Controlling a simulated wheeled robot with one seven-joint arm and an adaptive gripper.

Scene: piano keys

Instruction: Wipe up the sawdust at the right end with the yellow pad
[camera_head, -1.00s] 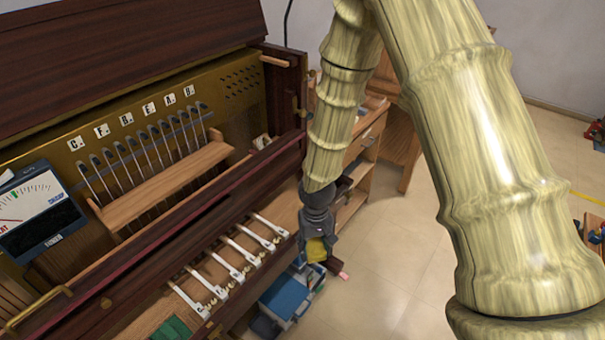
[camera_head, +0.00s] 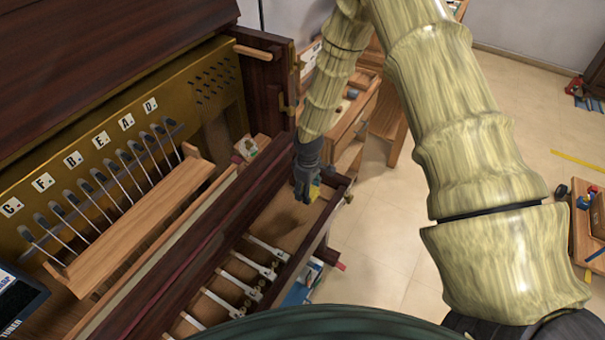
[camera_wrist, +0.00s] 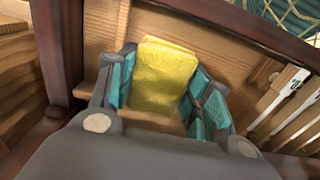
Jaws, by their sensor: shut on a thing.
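The yellow pad (camera_wrist: 163,78) is between the teal-lined fingers of my gripper (camera_wrist: 165,95) in the wrist view. In the head view my gripper (camera_head: 305,188) is at the right end of the wooden keybed (camera_head: 311,226), with a small edge of the pad (camera_head: 314,192) showing. The gripper is shut on the pad. The pad is low over the bare wood; I cannot tell whether it touches.
Several white key levers (camera_head: 248,268) lie left of the bare end; one also shows in the wrist view (camera_wrist: 286,88). A dark red rail (camera_head: 215,235) runs behind the keybed. A small box (camera_head: 246,147) stands beyond the rail. A wooden bench (camera_head: 350,120) is behind my gripper.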

